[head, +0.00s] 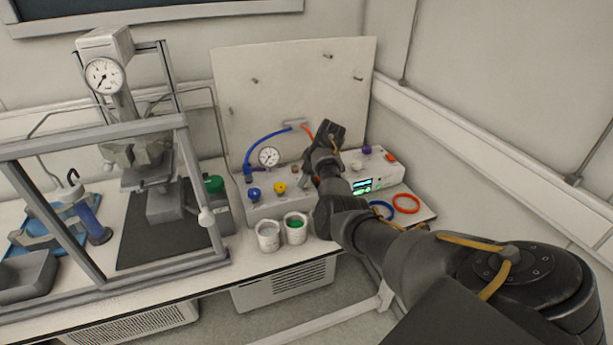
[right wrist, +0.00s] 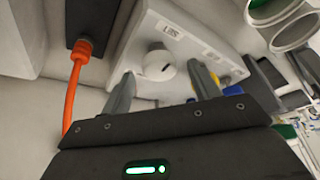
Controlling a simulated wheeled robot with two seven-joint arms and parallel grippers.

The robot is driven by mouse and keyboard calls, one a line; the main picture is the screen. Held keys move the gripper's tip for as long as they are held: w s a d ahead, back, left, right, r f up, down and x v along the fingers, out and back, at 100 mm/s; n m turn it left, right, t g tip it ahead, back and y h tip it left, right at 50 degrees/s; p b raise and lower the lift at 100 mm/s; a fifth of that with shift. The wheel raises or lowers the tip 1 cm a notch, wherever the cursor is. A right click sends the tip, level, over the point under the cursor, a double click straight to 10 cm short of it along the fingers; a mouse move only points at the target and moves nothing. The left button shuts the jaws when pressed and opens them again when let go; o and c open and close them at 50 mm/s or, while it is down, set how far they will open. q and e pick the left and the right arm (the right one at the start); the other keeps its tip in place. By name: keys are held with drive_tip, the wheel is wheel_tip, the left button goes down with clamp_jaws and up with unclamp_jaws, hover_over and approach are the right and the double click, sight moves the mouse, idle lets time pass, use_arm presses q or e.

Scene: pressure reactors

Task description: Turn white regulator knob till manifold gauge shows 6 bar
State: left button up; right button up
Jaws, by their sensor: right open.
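The white regulator knob (right wrist: 157,65) shows in the right wrist view on the face of a white panel. My right gripper (right wrist: 160,80) is open, with one finger on each side of the knob's near side and a gap to it. In the head view my right gripper (head: 316,168) is over the front of the white manifold box (head: 268,207), and my arm hides much of that spot. The manifold gauge (head: 268,157) is a round white dial above the box; its needle is too small to read. My left gripper is not in view.
A blue knob (head: 253,193) and a yellow knob (head: 280,187) sit on the box left of my gripper. Two white cups (head: 268,236) stand in front. A lit display (head: 367,185) is to the right. A framed press (head: 150,190) stands at left.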

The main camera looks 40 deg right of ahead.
drive_tip(key=shift+w+a+f, duration=0.1)
drive_tip(key=shift+w+f, duration=0.05)
drive_tip(key=shift+f, duration=0.3)
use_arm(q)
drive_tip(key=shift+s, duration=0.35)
